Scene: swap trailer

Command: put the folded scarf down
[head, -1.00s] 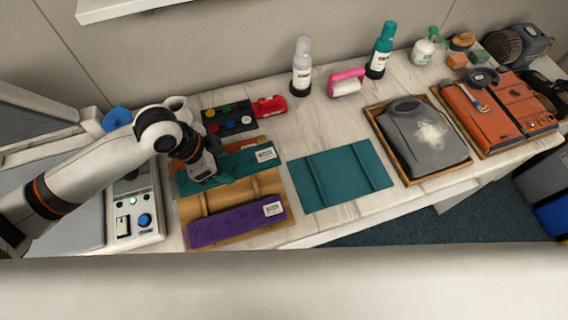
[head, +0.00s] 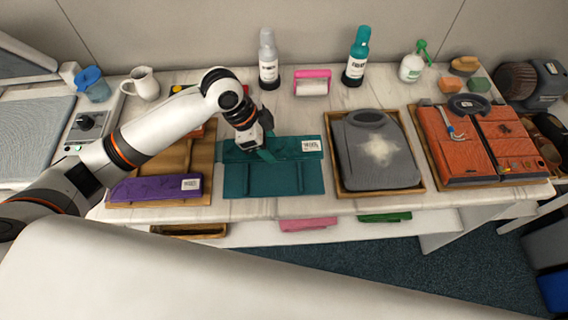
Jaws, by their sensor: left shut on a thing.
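The folded scarf is teal with a white label, and I see it (head: 291,152) at the back part of the teal mat. My left gripper (head: 257,152) is shut on its left part, pointing down from above. The teal mat (head: 262,186) lies flat on the table, with two raised strips across it; the scarf covers its back edge. I cannot tell whether the scarf touches the mat or hangs just above it. My right gripper is not in view.
Left of the mat is a wooden tray (head: 205,160) with a purple folded scarf (head: 152,188). Right of it is a framed grey garment (head: 362,165) with a pale patch. Bottles (head: 268,62) and a pink lint roller (head: 312,86) stand behind. Pink and green cloths (head: 307,224) lie on a lower shelf.

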